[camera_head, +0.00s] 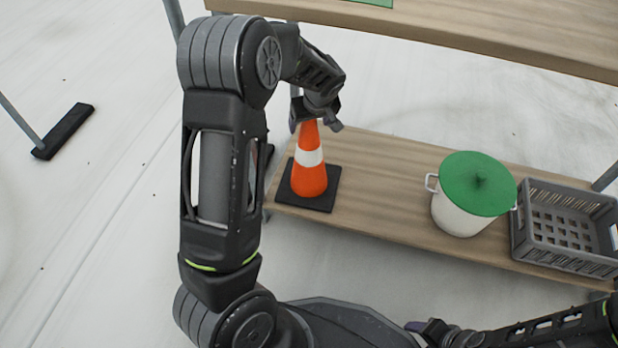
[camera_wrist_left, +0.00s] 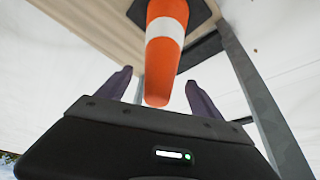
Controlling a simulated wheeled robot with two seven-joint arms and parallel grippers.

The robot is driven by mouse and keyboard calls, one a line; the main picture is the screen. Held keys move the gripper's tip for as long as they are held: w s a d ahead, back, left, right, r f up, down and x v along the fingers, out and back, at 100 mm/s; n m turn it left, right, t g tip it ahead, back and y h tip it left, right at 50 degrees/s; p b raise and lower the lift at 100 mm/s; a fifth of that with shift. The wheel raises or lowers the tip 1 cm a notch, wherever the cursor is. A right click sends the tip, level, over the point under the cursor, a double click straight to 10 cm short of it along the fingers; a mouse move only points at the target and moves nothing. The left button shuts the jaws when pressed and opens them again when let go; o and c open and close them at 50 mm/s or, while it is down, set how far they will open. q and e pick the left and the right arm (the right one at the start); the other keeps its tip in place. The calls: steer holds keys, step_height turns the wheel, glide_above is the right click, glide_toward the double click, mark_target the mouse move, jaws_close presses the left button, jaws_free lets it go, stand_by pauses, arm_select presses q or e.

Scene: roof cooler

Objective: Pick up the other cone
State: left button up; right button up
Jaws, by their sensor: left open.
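An orange cone (camera_head: 309,176) with a white band and a black square base stands upright at the left end of a low wooden shelf (camera_head: 375,195). My left gripper (camera_head: 315,122) is open at the top of the cone. In the left wrist view the cone (camera_wrist_left: 164,55) has its tip between the two spread fingers of the left gripper (camera_wrist_left: 160,90), with a gap on each side. No other cone is in view.
A white pot with a green lid (camera_head: 478,184) stands on the same shelf, right of the cone. A grey basket (camera_head: 570,252) is at its right end. A higher wooden shelf (camera_head: 470,32) lies above, and a metal post (camera_wrist_left: 255,90) stands close to the cone.

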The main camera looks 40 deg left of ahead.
mark_target(309, 154)
arm_select(q)
steer(key=b+x, duration=0.2)
steer(key=x, duration=0.3)
steer(key=shift+w+a+b, duration=0.1)
steer(key=shift+w+b, duration=0.05)
steer(key=shift+b, duration=0.25)
stand_by(0.3)
jaws_close()
stand_by(0.6)
steer(key=shift+r, duration=0.1)
